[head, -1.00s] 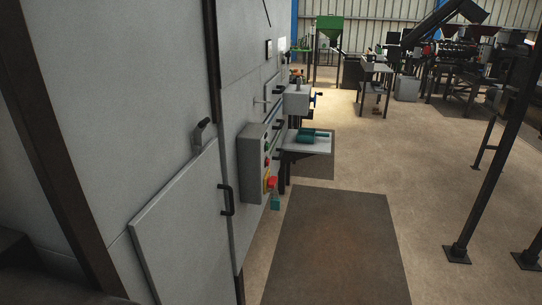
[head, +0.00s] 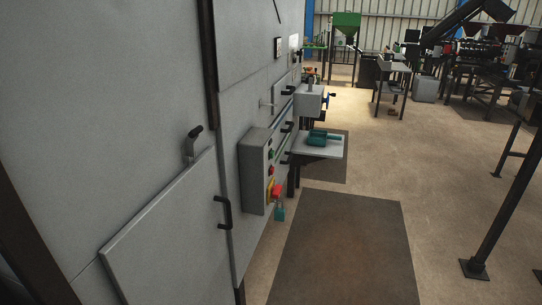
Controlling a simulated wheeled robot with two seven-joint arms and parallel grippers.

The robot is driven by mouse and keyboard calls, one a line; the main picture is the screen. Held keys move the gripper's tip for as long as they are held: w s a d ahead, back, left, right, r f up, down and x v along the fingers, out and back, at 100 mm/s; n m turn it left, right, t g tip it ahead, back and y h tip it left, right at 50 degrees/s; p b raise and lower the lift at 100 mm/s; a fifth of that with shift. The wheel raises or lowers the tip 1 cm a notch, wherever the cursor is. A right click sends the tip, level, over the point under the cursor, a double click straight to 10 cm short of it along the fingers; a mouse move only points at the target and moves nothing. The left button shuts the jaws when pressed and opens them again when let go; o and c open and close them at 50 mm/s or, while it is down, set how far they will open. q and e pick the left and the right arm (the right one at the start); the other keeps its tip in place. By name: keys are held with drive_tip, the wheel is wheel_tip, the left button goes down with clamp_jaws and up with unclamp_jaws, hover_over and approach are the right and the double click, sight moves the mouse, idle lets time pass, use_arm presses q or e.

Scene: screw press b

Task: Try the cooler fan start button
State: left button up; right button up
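A grey control box (head: 254,172) is mounted on the large grey cabinet wall, left of the picture's middle. Its front face is seen at a steep angle. It carries a green button (head: 270,154), a red button (head: 271,169) and a red switch handle (head: 276,189) on a yellow plate. A teal padlock-like piece (head: 280,212) hangs below the handle. Labels are too small to read, so I cannot tell which button is the cooler fan start. Neither of my grippers is in view.
A cabinet door (head: 170,235) with a black handle (head: 223,212) is close at the left. Behind the box, a small table (head: 318,150) bears a teal object. A dark mat (head: 345,245) lies on the clear floor. Black posts (head: 500,195) stand at the right; machines fill the back.

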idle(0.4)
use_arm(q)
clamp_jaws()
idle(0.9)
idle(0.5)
